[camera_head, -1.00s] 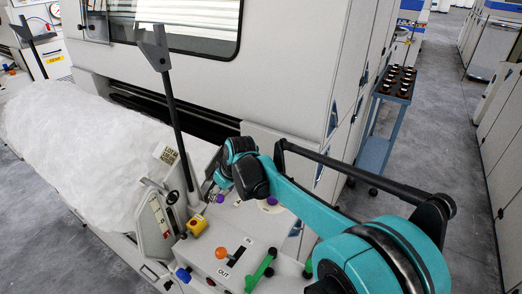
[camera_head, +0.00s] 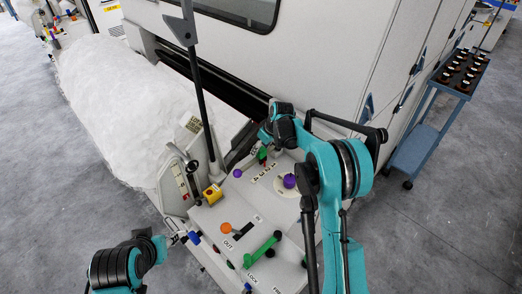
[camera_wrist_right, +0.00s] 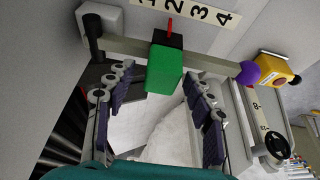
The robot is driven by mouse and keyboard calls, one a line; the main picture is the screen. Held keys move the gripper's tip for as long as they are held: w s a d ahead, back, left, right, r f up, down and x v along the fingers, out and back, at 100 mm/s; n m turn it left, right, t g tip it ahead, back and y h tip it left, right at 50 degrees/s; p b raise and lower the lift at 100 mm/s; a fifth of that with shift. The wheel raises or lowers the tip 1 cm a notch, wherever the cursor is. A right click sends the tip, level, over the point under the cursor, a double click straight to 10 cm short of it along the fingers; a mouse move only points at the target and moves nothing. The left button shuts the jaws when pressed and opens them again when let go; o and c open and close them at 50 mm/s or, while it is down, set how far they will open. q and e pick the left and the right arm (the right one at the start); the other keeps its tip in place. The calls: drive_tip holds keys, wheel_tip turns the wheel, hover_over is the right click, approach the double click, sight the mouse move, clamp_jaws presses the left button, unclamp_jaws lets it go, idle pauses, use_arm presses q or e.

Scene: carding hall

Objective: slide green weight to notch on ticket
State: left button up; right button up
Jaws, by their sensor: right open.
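The green weight (camera_wrist_right: 165,68) sits on a pale bar (camera_wrist_right: 212,62) with a purple ball (camera_wrist_right: 250,72) at its right end in the right wrist view. A red pointer (camera_wrist_right: 170,28) stands above it, below a scale strip (camera_wrist_right: 190,12) with 2, 3 and 4 readable. In the head view the weight (camera_head: 262,154) is small beside my right gripper (camera_head: 272,143). In the wrist view my right gripper (camera_wrist_right: 159,76) is open, one finger on each side of the weight, apparently not touching it. A lettered card (camera_head: 193,124) is too small to read.
The console (camera_head: 235,215) carries an orange knob (camera_head: 226,228), a green handle (camera_head: 262,248), a second purple knob (camera_head: 289,181) and a yellow box (camera_head: 213,194). A tall black lever (camera_head: 200,95) rises beside white fibre (camera_head: 110,110). A blue trolley (camera_head: 425,130) stands right.

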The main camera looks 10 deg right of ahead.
sight(246, 165)
drive_tip(key=shift+w+a+f, duration=0.15)
drive_tip(key=shift+a+f, duration=0.05)
drive_tip(key=shift+f, duration=0.3)
clamp_jaws()
drive_tip(key=s+a, duration=0.1)
drive_tip(key=a, duration=0.1)
drive_tip(key=s+a, duration=0.1)
drive_tip(key=a, duration=0.1)
drive_tip(key=s+a+b, duration=0.1)
drive_tip(key=s+a, duration=0.1)
drive_tip(key=shift+a, duration=0.1)
drive_tip(key=shift+s, duration=0.1)
unclamp_jaws()
drive_tip(key=shift+a, duration=0.1)
